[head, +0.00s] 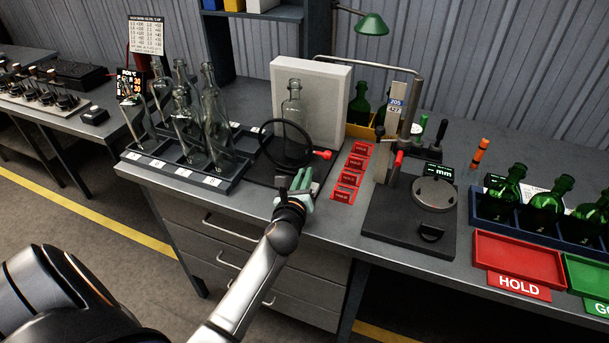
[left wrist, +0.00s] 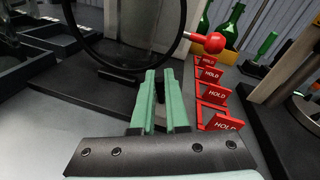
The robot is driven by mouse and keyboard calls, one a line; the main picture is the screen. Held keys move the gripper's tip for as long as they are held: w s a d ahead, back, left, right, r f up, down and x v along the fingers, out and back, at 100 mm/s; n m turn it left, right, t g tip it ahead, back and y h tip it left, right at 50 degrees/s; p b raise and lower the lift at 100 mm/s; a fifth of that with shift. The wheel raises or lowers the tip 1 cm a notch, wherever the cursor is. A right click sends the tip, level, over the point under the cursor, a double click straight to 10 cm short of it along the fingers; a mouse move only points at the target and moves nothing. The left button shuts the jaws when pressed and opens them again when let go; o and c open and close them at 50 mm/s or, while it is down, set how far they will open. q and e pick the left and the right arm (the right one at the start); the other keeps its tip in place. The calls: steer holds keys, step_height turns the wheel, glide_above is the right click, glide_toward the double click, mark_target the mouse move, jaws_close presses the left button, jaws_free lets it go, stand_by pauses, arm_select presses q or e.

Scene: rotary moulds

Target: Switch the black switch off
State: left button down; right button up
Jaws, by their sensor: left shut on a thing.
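My left gripper (head: 298,181) has green fingers and is at the front right edge of the black base with the ring lens and clear bottle. In the left wrist view, its fingers (left wrist: 160,82) are shut around a small dark upright piece, the black switch (left wrist: 160,93). The fingers cover most of the switch, so its on or off position cannot be told. My right gripper is not in view.
A black ring lens (head: 262,147) with a red knob (head: 323,155) stands just beyond the gripper. Red HOLD tags (head: 347,180) stand close on the right, before a gauge stand (head: 400,220). A rack of clear bottles (head: 185,176) is on the left.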

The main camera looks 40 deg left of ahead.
arm_select(q)
steer(key=c, duration=0.9)
jaws_free()
steer(key=v, duration=0.6)
steer(key=shift+s+d+f, duration=0.1)
steer(key=shift+s, duration=0.1)
steer(key=shift+s+d, duration=0.2)
steer(key=shift+s, duration=0.25)
